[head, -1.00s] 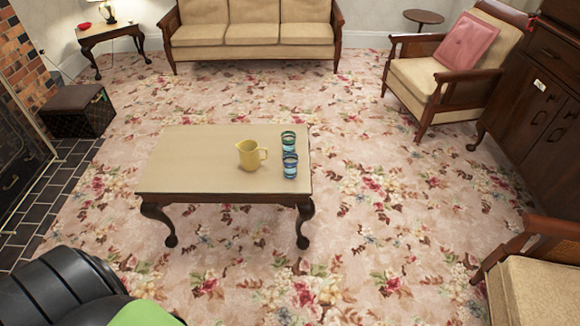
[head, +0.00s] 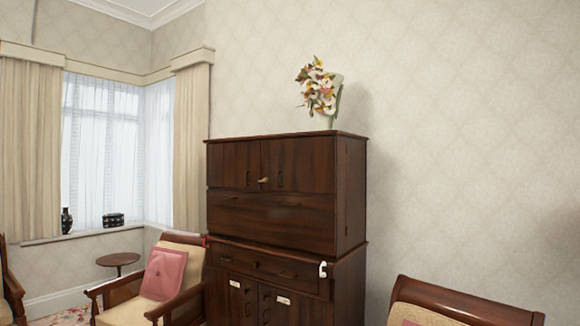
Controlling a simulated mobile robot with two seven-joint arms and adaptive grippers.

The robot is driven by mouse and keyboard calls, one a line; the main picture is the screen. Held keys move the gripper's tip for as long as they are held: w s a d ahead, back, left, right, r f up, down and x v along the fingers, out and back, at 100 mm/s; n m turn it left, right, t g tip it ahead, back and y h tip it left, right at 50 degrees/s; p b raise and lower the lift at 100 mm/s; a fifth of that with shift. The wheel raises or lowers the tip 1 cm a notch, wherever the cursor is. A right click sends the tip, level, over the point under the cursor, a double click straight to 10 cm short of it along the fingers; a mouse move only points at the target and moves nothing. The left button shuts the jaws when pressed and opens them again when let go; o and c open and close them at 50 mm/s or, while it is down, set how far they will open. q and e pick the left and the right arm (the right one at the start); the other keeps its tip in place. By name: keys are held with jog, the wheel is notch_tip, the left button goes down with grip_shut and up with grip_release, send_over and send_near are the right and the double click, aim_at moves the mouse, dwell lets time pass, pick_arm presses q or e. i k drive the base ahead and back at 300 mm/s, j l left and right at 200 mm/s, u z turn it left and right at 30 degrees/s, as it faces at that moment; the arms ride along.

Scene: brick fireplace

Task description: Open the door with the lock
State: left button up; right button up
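A tall dark wooden cabinet (head: 300,217) stands against the wall in the middle of the head view. It has two upper doors, a wide panel below them, drawers, and lower doors. A small brass-coloured piece (head: 263,181), perhaps a lock or key, sits at the seam between the upper doors, which look shut. A small white curved piece (head: 323,270) is at the right end of the drawer row. Pale tags mark the left lower door (head: 235,283) and right lower door (head: 283,300). Which piece is the task's lock is unclear. Neither gripper is in view.
A wooden armchair with a pink cushion (head: 163,274) stands left of the cabinet, and another chair (head: 455,305) is at lower right. A small round table (head: 118,260) is near the window. A flower vase (head: 321,90) stands on the cabinet. Little floor shows.

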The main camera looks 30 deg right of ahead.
aim_at(307, 165)
jog(key=z, duration=0.45)
jog(key=i+z, duration=0.3)
jog(key=z, duration=0.15)
jog(key=i+j+z, duration=0.2)
jog(key=z, duration=0.25)
jog(key=i+j+z, duration=0.3)
jog(key=z, duration=0.2)
jog(key=i+j+z, duration=0.2)
jog(key=j+z, duration=0.25)
jog(key=l, duration=0.1)
